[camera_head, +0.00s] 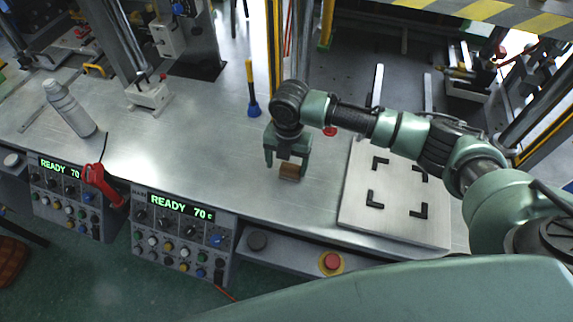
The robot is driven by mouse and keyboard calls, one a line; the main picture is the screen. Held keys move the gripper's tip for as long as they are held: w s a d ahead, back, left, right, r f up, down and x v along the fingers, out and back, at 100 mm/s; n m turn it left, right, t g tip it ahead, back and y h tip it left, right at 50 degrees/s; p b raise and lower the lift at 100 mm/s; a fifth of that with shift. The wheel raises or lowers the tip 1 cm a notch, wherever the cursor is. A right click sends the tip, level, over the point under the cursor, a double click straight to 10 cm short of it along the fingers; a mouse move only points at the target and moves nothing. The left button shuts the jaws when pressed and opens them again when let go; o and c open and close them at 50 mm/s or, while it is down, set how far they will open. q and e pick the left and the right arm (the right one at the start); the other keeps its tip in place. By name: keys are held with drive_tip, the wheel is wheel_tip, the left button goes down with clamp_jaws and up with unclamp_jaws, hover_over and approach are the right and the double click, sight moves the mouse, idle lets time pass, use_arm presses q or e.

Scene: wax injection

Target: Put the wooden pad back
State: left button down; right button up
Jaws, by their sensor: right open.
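The wooden pad (290,170) is a small brown block on the metal bench, left of the square plate with black corner marks (385,225). My right gripper (287,168) points down over the pad, its green fingers open. One finger is to the left of the pad and the other is by its right side. I cannot tell whether the fingers touch it. The pad's upper part is partly hidden by the gripper. My left gripper is not in view.
A grey bottle (69,108) and a blue-and-yellow tool (252,90) stand on the bench (190,140). Two control boxes reading READY 70 (185,235) line the front edge, with a red handle (104,185) between. A red button (331,262) is below the plate.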

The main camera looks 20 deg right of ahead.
sight(288, 167)
wheel_tip(288, 167, up, 11)
drive_tip(key=b, duration=0.2)
drive_tip(key=shift+d+r, duration=0.15)
drive_tip(key=shift+s, duration=0.1)
idle(1.3)
